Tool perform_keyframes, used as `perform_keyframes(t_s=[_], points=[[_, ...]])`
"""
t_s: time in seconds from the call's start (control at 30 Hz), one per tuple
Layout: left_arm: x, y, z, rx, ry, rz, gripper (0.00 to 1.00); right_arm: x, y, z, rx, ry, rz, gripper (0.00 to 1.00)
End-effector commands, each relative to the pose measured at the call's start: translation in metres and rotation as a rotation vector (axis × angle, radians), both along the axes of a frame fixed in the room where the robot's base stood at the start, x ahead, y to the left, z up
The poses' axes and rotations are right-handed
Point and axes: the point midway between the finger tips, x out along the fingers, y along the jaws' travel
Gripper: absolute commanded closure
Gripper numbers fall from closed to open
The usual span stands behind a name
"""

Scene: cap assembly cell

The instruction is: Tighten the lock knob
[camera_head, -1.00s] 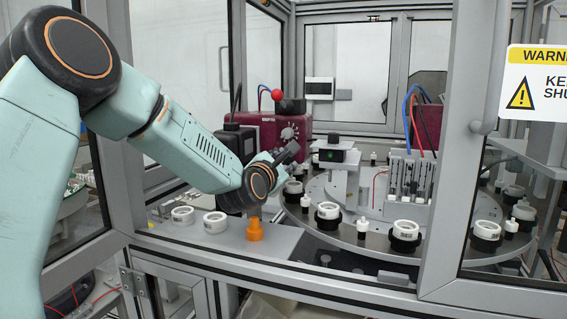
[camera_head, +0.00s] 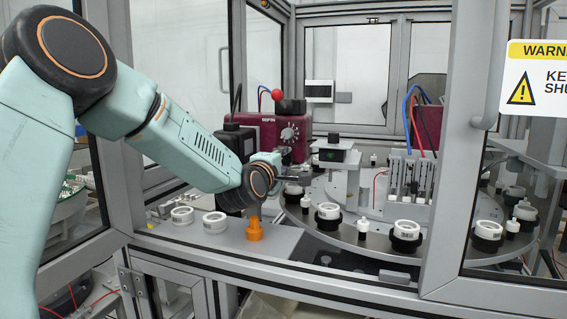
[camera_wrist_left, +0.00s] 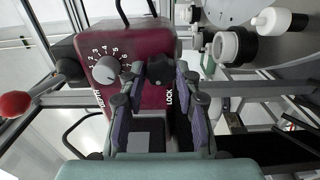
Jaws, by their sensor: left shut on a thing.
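The black lock knob (camera_wrist_left: 160,70) sits on the front of the maroon machine (camera_wrist_left: 138,42), beside the white word LOCK, in the left wrist view. My left gripper (camera_wrist_left: 160,75) has its two fingers on either side of the knob and is shut on it. In the head view my left gripper (camera_head: 302,178) is in front of the lower right part of the maroon machine (camera_head: 268,124); the lock knob cannot be made out there. My right gripper is in neither view.
A grey numbered dial (camera_wrist_left: 106,70) is beside the knob. A red ball (camera_head: 277,94) tops the machine. An orange part (camera_head: 254,229) and white rings (camera_head: 215,221) lie below my arm. A rotary table (camera_head: 350,235) with several caps is to the right, behind a frame post (camera_head: 470,150).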

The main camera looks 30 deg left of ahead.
Motion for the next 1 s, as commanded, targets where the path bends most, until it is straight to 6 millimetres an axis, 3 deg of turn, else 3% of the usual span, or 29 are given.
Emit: perform_keyframes(t_s=[1.0], points=[[-0.001, -0.002, -0.005, 0.932, 0.238, -0.01, 0.99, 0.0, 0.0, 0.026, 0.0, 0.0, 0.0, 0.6]])
